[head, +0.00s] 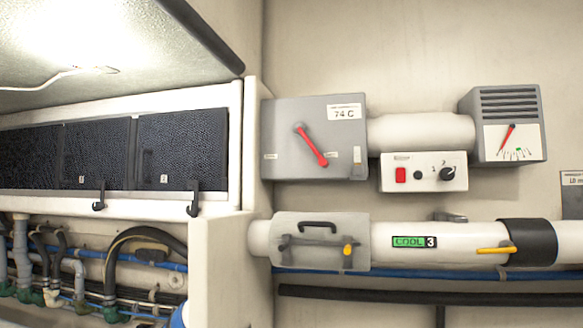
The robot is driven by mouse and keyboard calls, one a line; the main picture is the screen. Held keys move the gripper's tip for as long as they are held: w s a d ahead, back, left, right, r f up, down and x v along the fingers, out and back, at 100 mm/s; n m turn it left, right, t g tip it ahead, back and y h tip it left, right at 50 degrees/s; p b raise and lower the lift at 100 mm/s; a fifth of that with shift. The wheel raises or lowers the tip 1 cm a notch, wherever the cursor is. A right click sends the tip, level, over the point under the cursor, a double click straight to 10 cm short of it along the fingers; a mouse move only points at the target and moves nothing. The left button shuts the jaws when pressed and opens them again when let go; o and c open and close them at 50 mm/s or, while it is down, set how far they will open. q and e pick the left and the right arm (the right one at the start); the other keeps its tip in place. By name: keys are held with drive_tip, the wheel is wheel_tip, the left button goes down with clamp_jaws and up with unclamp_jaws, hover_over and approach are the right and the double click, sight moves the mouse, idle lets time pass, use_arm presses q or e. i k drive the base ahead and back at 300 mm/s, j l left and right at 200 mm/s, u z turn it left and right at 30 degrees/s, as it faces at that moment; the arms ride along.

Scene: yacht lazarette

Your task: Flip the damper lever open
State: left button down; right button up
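A red lever (311,145) sits on the front of a grey box (285,110) on the wall. It slants from upper left down to lower right, between small pale labels at the box's lower left and right. A tag on the box reads 74 C. A yellow handle (495,250) lies nearly level on the lower white pipe, by a black band. I cannot tell from the lettering which of these is the damper lever. Neither of my grippers is in view.
A white pipe (420,132) joins the grey box to a louvred gauge box (500,105). Below it is a switch panel (423,172) with a red rocker and black knob. A clear-looking cover (320,240) with handles sits on the lower pipe. A cabinet edge (220,270) stands left.

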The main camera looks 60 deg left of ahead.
sight(299, 128)
drive_tip(key=u, duration=1.6)
